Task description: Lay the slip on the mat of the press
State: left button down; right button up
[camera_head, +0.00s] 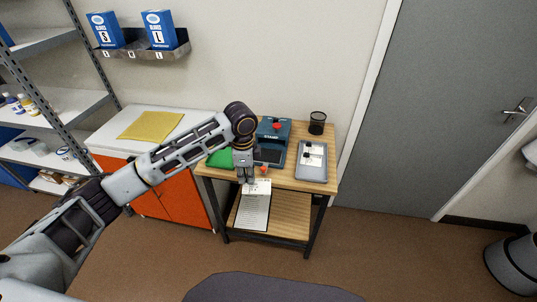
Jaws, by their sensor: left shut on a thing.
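My left gripper (247,179) is shut on the top edge of the white printed slip (254,208). The slip hangs down in front of the small wooden table, below its front edge. The blue press (275,132), with a red knob on top and the word STAMP on it, stands on the table behind the gripper. Its dark mat (269,156) shows just right of my gripper, partly hidden by it. My right gripper is not in view.
A grey tray (312,172) with small dark and white items lies right of the press. A black mesh cup (317,122) stands behind it. A green thing (220,158) lies left, partly behind my arm. The table (288,184) has a little bare wood in front.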

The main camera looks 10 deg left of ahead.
aim_at(268, 156)
jog(key=i, duration=0.9)
